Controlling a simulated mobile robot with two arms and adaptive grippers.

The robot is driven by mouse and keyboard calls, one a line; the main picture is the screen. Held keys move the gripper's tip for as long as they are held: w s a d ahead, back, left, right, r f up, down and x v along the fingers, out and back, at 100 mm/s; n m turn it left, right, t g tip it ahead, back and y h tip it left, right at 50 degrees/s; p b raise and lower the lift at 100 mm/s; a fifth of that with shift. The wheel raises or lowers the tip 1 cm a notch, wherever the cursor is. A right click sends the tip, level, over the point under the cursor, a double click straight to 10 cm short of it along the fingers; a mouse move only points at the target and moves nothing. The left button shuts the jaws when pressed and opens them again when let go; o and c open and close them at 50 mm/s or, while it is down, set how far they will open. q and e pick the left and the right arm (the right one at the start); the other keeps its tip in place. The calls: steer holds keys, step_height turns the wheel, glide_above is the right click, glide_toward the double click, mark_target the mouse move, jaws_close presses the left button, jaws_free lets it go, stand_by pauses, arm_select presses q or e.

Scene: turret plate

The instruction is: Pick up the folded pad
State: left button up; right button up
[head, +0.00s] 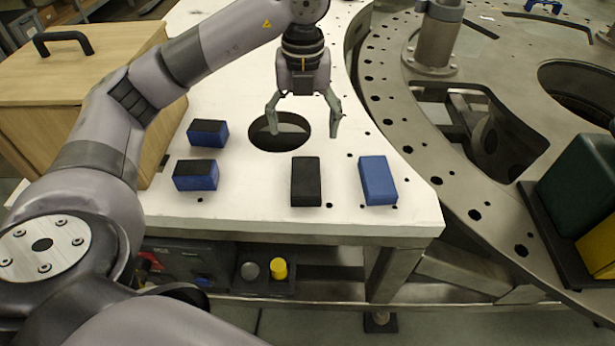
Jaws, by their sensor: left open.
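Several pad-like blocks lie on the white table plate (240,215); I cannot tell for sure which is the folded pad. A black block (306,182) and a plain blue block (378,180) lie side by side near the front edge. Two blue blocks with black tops, one at the back (208,133) and one in front (196,176), lie at the left. My left gripper (304,134) is open and empty, pointing down. My right gripper is not in view.
A wooden box (75,75) with a black handle stands at the left. A large metal ring plate (480,190) with holes curves along the right, bearing a metal post (436,40) and a dark tray with green (580,185) and yellow blocks. A shelf below holds a yellow cylinder (279,268).

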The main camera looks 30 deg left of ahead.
mark_target(306, 175)
arm_select(q)
steer(key=f, duration=0.4)
steer(key=shift+w+f, duration=0.2)
steer(key=shift+f, duration=0.1)
step_height(306, 175, down, 4)
steer(key=shift+r, duration=0.15)
steer(key=shift+f, duration=0.25)
steer(key=shift+s+f+p, duration=0.1)
steer(key=shift+f+p, duration=0.5)
steer(key=shift+p, duration=0.05)
steer(key=f, duration=0.1)
steer(key=f+p, duration=0.1)
steer(key=f, duration=0.1)
steer(key=shift+s+d+f, duration=0.1)
steer(key=shift+d+f, duration=0.1)
steer(key=shift+f, duration=0.45)
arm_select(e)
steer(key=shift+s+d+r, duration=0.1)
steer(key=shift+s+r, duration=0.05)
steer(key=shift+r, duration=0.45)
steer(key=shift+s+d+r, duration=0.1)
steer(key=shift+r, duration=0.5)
arm_select(q)
steer(key=shift+c, duration=0.2)
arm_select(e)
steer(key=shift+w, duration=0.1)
